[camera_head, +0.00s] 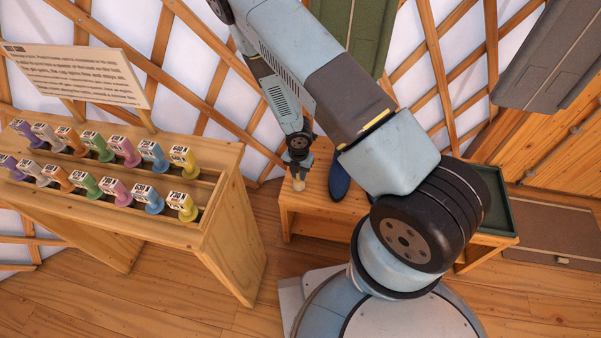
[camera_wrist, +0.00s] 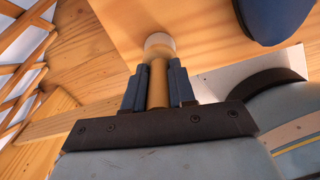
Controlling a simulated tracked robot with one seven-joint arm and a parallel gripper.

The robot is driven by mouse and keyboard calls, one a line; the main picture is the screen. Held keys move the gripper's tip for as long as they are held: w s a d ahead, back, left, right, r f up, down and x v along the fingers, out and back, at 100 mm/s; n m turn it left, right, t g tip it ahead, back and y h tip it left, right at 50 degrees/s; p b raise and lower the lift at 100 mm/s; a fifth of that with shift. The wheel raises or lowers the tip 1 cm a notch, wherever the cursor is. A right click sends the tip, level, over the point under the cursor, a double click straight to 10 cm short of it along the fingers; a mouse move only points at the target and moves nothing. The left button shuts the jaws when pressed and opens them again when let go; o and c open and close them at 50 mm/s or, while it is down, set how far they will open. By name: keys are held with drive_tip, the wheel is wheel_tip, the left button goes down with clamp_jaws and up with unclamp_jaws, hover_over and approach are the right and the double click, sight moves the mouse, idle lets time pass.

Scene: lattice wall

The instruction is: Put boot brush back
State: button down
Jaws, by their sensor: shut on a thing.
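My gripper (camera_head: 299,172) points down over the left end of a low wooden bench (camera_head: 312,226). It is shut on the boot brush, which has a tan wooden handle and a pale rounded end (camera_head: 298,185). In the wrist view the handle (camera_wrist: 158,85) stands between my two dark fingers (camera_wrist: 158,88), and the pale end (camera_wrist: 159,44) sticks out past them toward the bench top (camera_wrist: 195,35). I cannot tell whether that end touches the bench. A dark blue boot (camera_head: 339,180) is on the bench just right of my gripper, partly hidden by my arm.
A wooden stand (camera_head: 232,215) with two rows of colourful labelled handles is to the left, below a text sign (camera_head: 75,72). A dark green tray (camera_head: 497,200) lies at the bench's right end. Lattice wall stands behind. A grey case (camera_head: 548,60) hangs at upper right.

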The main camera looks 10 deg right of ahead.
drive_tip(key=shift+f, duration=0.25)
drive_tip(key=c, duration=0.9)
unclamp_jaws()
drive_tip(key=shift+c, duration=0.2)
drive_tip(key=shift+r, duration=6)
